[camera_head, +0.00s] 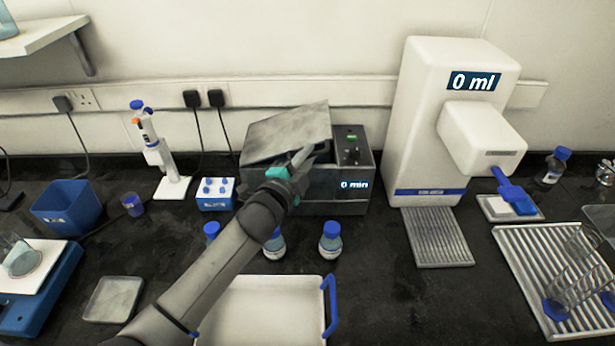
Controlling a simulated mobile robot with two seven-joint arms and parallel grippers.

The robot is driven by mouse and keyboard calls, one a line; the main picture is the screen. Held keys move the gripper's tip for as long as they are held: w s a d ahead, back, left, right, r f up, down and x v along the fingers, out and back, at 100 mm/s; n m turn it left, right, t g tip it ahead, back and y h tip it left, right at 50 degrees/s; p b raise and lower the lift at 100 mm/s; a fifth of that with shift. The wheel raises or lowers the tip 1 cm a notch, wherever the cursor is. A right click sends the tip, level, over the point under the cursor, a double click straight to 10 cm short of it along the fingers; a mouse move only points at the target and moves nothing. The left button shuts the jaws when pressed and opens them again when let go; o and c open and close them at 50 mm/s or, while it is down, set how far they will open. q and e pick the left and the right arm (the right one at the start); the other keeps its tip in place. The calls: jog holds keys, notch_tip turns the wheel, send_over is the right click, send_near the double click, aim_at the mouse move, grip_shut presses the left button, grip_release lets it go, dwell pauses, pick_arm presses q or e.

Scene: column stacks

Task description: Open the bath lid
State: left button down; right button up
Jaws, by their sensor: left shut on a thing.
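The bath (325,185) is a dark grey metal box at the back middle of the bench, with a "0 min" display on its front. Its grey lid (295,130) is tilted, with the right side raised above the box and the left side low. My left gripper (304,157) is at the front edge of the lid, shut on the lid. The arm and gripper hide the exact grip and part of the bath's front. My right gripper is not in view.
A white dispenser (420,110) reading "0 ml" stands right of the bath. Blue-capped bottles (330,240) and a white tray (265,305) are in front.

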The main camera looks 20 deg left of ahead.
pick_arm(q)
jog(key=s+a+r+n+t+y, duration=0.2)
jog(key=a+r+n, duration=0.3)
jog(key=a+n, duration=0.3)
jog(key=s+a+r+n+t+y+p, duration=0.1)
jog(key=s+a+r+n+t+y, duration=0.2)
jog(key=a+r+n, duration=0.3)
jog(key=shift+a+n+y, duration=0.3)
jog(key=shift+a+n, duration=1.4)
jog(key=shift+n, duration=0.4)
jog(key=c, duration=0.9)
grip_release()
jog(key=shift+r, duration=0.1)
jog(key=shift+s, duration=0.1)
jog(key=b+v, duration=0.1)
jog(key=v, duration=0.4)
jog(key=b+v, duration=0.1)
jog(key=v, duration=0.9)
jog(key=shift+f+b, duration=0.3)
jog(key=shift+b, duration=0.1)
